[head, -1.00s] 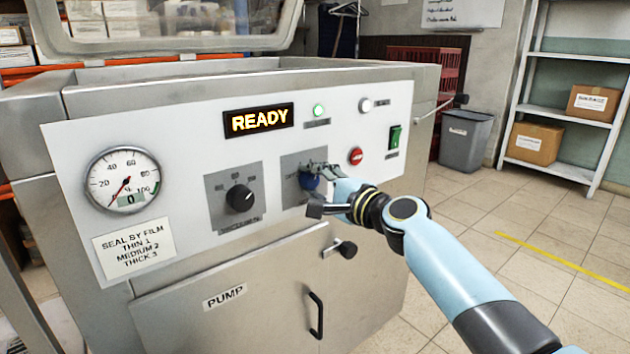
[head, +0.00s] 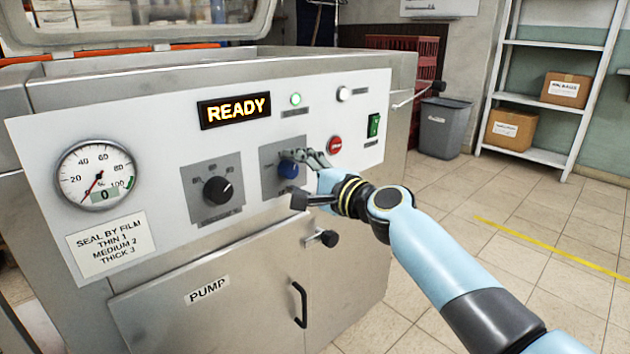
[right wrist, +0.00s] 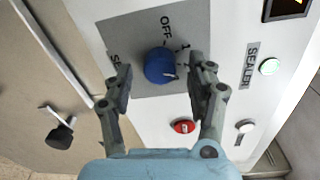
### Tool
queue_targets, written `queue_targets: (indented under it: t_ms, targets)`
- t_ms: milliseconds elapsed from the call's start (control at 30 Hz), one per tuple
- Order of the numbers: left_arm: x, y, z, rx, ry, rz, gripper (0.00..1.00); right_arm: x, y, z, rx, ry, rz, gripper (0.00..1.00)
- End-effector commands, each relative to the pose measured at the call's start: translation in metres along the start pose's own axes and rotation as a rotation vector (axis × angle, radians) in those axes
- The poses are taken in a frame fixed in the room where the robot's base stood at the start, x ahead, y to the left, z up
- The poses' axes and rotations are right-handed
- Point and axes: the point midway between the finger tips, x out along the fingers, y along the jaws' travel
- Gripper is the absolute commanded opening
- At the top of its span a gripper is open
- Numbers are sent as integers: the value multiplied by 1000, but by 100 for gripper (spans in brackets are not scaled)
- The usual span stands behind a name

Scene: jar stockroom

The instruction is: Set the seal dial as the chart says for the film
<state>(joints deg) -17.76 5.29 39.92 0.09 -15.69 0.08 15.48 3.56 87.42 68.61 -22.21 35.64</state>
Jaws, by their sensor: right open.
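The blue seal dial (head: 287,169) sits on a grey plate on the machine's white panel. In the right wrist view the dial (right wrist: 160,66) lies between my spread fingers, with OFF and 1 readable on its plate; a small pale mark shows on its edge. My right gripper (head: 297,178) is open, its fingers on either side of the dial, with gaps seen in the wrist view (right wrist: 160,90). The chart (head: 110,246) reads SEAL BY FILM: THIN 1, MEDIUM 2, THICK 3. No film is identifiable. My left gripper is out of view.
A black knob (head: 217,190) is left of the seal dial. A gauge (head: 96,175) reads 0 and the display (head: 235,109) says READY. A red button (head: 335,145) and green switch (head: 374,125) are close right of my gripper. A black-knobbed lever (head: 328,238) juts out below.

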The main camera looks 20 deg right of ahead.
Motion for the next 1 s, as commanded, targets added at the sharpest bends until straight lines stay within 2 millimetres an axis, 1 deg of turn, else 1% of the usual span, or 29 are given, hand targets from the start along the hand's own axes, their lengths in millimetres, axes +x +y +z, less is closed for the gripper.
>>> queue_targets:
  t_ms: [300,400,500,667,1000]
  targets:
    - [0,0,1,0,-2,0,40,-70,2,0,-1,-1,5,57]
    - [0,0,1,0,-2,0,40,-88,2,0,-1,0,4,57]
    - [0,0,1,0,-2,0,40,-101,2,0,0,0,4,57]
    - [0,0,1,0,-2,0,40,-109,1,0,1,0,2,57]
    - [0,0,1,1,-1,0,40,-109,1,0,2,0,2,57]
